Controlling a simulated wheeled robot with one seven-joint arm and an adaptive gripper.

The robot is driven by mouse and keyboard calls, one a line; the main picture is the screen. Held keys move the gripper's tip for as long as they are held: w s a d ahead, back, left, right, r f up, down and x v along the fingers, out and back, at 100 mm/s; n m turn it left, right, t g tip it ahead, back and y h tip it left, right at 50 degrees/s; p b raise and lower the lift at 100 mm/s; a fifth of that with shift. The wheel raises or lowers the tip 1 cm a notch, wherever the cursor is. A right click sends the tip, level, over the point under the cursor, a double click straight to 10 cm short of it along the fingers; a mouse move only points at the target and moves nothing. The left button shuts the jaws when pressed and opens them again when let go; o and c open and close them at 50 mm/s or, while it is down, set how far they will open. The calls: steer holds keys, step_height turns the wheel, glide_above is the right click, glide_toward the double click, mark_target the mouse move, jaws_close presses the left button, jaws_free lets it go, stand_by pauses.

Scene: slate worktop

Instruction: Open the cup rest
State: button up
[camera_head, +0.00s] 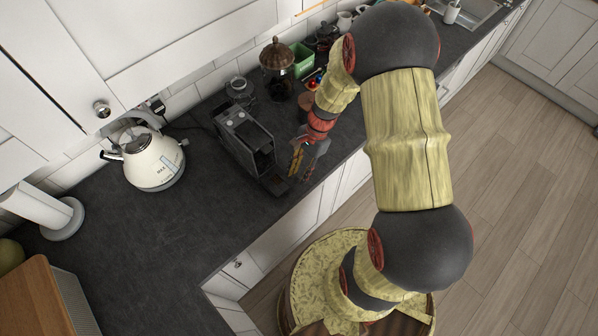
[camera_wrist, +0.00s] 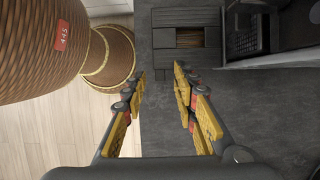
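The dark coffee machine (camera_head: 243,140) stands on the worktop. A low dark part (camera_head: 274,184), which may be its cup rest, sits at its front, towards the counter edge. In the wrist view the machine (camera_wrist: 262,42) is at the upper right, and the low part with a slatted panel (camera_wrist: 188,38) is at the upper middle. I cannot tell whether the cup rest is open. My gripper (camera_head: 303,164) is just right of the machine's front in the head view. In the wrist view my gripper (camera_wrist: 158,72) has its yellow fingers apart and nothing between them, just short of the slatted part.
A cream kettle (camera_head: 154,160) stands left of the machine. A coffee grinder (camera_head: 277,58) and a green box (camera_head: 302,60) stand behind. A paper towel roll (camera_head: 38,208) and a wooden block (camera_head: 32,300) are at the left. The worktop (camera_head: 170,240) before the kettle is clear.

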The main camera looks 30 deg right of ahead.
steer(key=shift+c, duration=1.4)
steer(key=c, duration=0.4)
jaws_close()
